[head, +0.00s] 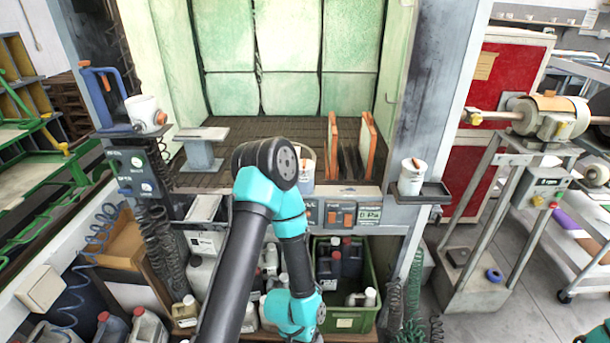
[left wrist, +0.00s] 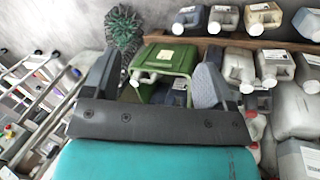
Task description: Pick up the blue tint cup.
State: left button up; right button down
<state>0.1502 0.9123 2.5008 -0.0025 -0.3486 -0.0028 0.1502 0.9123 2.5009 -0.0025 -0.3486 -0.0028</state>
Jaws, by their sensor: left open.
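I cannot make out a cup that is clearly blue in either view. A small blue round item (head: 495,275) lies on the lower shelf of the buffing machine, too small to tell what it is. White cups show in the head view: one on the left post (head: 143,110), one on the right bracket (head: 411,178), one at the booth's front edge (head: 305,168), partly behind my left arm. My left gripper (left wrist: 157,72) is open and empty in the left wrist view, its fingers spread toward the green crate (left wrist: 168,54). Its jaws do not show in the head view. My right gripper is out of view.
The green crate (head: 345,320) holds dark and grey bottles under the booth. Several jugs (head: 150,328) stand at lower left. Orange-edged panels (head: 367,145) stand inside the booth.

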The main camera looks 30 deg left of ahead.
pick_arm(q)
jog(key=shift+o, duration=0.5)
jog(key=o, duration=0.3)
jog(key=shift+w, duration=0.15)
